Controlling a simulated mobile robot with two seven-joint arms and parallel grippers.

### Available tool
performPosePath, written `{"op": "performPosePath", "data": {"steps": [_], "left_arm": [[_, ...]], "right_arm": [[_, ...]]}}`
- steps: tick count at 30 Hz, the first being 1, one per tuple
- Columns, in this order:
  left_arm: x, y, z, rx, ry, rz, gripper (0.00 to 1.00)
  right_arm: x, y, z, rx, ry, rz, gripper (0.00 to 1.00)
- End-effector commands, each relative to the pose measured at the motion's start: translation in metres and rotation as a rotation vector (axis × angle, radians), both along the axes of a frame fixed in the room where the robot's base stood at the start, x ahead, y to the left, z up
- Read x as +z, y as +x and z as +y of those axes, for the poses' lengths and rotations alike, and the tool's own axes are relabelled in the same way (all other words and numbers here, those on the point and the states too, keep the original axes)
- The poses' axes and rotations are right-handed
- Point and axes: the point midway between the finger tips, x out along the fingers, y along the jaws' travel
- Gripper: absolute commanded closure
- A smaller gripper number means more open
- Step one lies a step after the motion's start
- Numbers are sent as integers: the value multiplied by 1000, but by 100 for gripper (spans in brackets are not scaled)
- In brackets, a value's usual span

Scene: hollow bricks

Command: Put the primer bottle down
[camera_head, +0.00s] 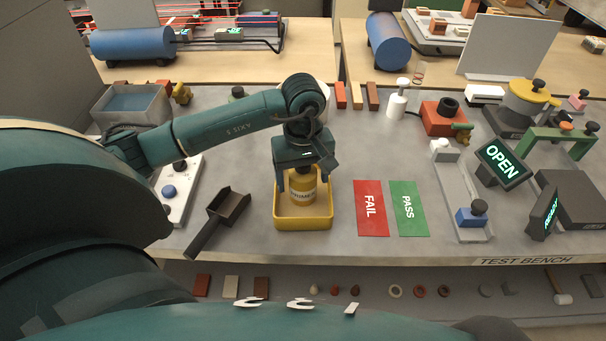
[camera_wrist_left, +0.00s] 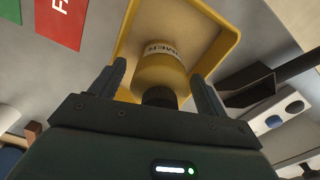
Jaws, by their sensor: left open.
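The primer bottle (camera_head: 303,187) is yellow with a pale label and stands upright in a yellow tray (camera_head: 288,223) at the middle of the bench. My left gripper (camera_head: 305,172) is above it, pointing down, with its fingers on either side of the bottle's top. In the left wrist view, the bottle (camera_wrist_left: 161,72) stands on the floor of the tray (camera_wrist_left: 215,50), its dark cap (camera_wrist_left: 160,97) between the two open fingers (camera_wrist_left: 158,85). A gap shows between the fingers and the cap. My right gripper is not in view.
A dark scoop-like holder (camera_head: 228,208) lies left of the tray. Red FAIL (camera_head: 370,208) and green PASS (camera_head: 409,209) cards lie to its right. A white dispenser bottle (camera_head: 397,101) and a red device (camera_head: 441,118) stand behind. The bench's front edge is close.

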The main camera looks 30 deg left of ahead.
Motion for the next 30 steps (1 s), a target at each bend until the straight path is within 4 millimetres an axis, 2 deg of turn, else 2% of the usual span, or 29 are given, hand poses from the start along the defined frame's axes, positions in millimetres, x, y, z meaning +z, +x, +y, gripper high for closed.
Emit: {"op": "performPosePath", "data": {"steps": [1, 5, 9, 15, 18, 23, 30], "left_arm": [[5, 0, 0, 0, -1, -1, 25], [24, 2, 0, -1, 0, -7, 25], [56, 1, 1, -1, 1, -8, 25], [96, 1, 0, 0, 1, -5, 25], [110, 1, 0, 0, 0, -3, 25], [121, 0, 0, 0, 0, -1, 25], [122, 0, 0, 1, 0, 0, 25]], "right_arm": [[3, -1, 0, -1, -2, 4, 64], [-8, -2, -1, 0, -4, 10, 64], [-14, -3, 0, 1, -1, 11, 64], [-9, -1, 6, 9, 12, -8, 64], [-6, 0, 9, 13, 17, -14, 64], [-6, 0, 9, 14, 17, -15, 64], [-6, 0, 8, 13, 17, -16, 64]]}}
